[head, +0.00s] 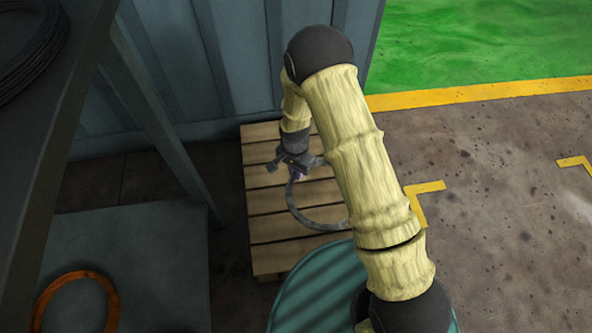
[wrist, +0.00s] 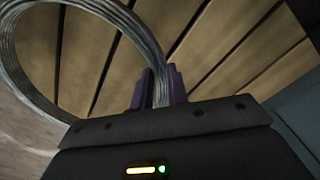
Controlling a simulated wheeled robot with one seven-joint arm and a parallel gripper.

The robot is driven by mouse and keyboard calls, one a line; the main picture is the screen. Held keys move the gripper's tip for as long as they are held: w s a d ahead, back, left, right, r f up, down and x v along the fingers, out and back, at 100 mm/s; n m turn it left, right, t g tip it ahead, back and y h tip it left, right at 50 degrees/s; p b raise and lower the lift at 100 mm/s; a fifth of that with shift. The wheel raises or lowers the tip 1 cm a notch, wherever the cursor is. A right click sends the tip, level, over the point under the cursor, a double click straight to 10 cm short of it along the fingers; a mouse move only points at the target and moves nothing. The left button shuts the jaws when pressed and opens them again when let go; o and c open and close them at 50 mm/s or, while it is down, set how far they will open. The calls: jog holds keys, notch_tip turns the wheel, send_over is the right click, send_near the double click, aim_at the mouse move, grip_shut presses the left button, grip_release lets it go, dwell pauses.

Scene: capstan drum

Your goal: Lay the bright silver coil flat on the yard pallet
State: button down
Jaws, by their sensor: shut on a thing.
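The bright silver coil (head: 313,226) is a ring of grey wire, seen over the pallet in the head view. It also shows in the wrist view (wrist: 150,50), where its near side runs between the two fingers. My gripper (head: 296,172) is shut on the coil's rim at its far left side; the fingers also show in the wrist view (wrist: 158,90). The wooden yard pallet (head: 270,200) lies on the floor below. My arm hides the coil's right part and some of the pallet. I cannot tell whether the coil touches the slats.
A teal drum top (head: 315,290) stands at the pallet's near edge. A blue-grey corrugated wall (head: 190,60) is behind. An orange ring (head: 45,297) lies on a grey surface at lower left, and a dark coil (head: 30,50) sits on the shelf at upper left.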

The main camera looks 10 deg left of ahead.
jog(key=b, duration=0.6)
send_over(296, 189)
jog(key=shift+f, duration=3.15)
jog(key=shift+f, duration=0.95)
jog(key=c, duration=1.3)
grip_release()
notch_tip(296, 189, up, 17)
jog(key=p, duration=0.9)
jog(key=shift+w+a+r, duration=0.15)
jog(key=shift+r, duration=0.05)
